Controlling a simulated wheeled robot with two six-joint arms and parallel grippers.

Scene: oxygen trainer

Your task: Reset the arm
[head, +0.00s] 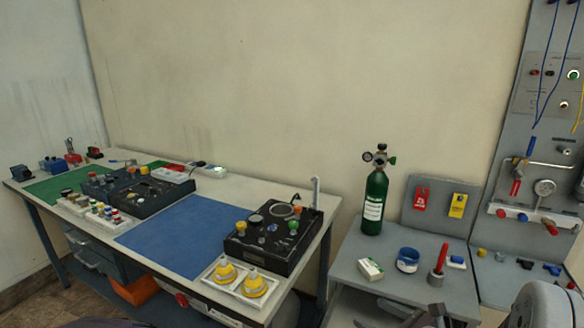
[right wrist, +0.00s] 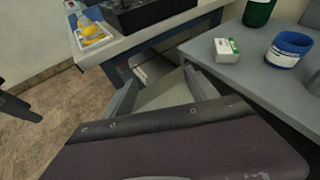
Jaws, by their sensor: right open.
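My right gripper (head: 400,314) is low at the bottom edge of the head view, in front of the grey side table. Its jaws are apart with nothing between them. In the right wrist view its two grey fingers (right wrist: 160,90) reach forward over the gap between the workbench and the side table, touching no object. My left gripper does not show.
The workbench (head: 140,220) holds control boxes, a blue mat (head: 185,235) and yellow knobs (head: 240,280). The side table (head: 345,268) carries a green oxygen cylinder (head: 374,200), a small white box (head: 370,268), a blue tape roll (head: 408,258) and a red-handled tool (head: 440,262).

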